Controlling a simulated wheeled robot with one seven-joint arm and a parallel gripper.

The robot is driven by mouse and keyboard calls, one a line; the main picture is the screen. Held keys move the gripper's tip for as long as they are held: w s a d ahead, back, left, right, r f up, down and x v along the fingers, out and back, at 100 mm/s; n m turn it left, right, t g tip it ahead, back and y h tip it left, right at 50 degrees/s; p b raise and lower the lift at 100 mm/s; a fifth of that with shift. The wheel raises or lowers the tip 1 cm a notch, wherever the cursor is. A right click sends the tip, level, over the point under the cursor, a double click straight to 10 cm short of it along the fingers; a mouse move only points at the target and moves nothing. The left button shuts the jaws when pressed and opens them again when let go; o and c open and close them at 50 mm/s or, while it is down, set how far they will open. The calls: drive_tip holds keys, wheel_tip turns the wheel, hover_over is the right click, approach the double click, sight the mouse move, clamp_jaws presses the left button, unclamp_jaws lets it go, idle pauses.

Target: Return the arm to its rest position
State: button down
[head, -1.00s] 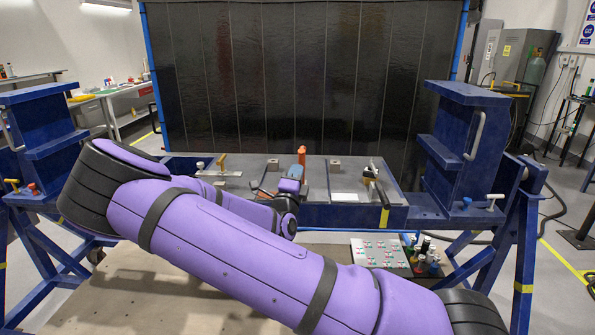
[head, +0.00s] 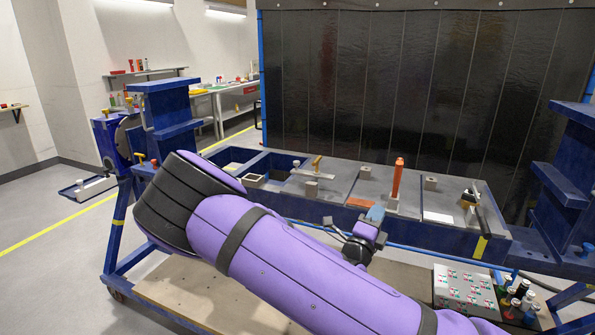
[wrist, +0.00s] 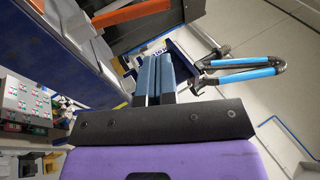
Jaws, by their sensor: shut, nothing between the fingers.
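My gripper (head: 376,213) is in the middle of the head view, in front of the jig's front edge. Its blue fingers are together with nothing between them. They also show together in the wrist view (wrist: 155,72). My purple arm crosses the lower part of the head view and hides part of the floor and the jig's left front. The rotary jig (head: 480,232) is a blue frame with grey plates. An orange post (head: 397,180) stands on it behind my gripper, and orange also shows at the top left of the wrist view.
A panel with red and green markings (head: 465,287) and several bottles (head: 520,300) stand at the lower right. A blue-handled tool (wrist: 240,68) shows right of my fingers; I cannot tell its support. A dark curtain (head: 420,85) stands behind the jig.

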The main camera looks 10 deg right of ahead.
drive_tip(key=s+d+r+m+g+y, duration=0.35)
drive_tip(key=s+m+g, duration=0.45)
drive_tip(key=m, duration=0.5)
drive_tip(key=s+d+r+m+g+y, duration=0.2)
drive_tip(key=s+d+m+g, duration=0.2)
drive_tip(key=s+m+g, duration=0.55)
drive_tip(key=s+a+r+m+t+y, duration=0.3)
drive_tip(key=s+a+r+m+y, duration=0.2)
drive_tip(key=r+m, duration=0.3)
drive_tip(key=s+a+r+m+t+y, duration=0.4)
drive_tip(key=r+m, duration=0.4)
drive_tip(key=m, duration=0.5)
drive_tip(key=shift+s+a+r+y, duration=0.3)
drive_tip(key=shift+s+a+y, duration=0.6)
drive_tip(key=shift+s+y, duration=0.35)
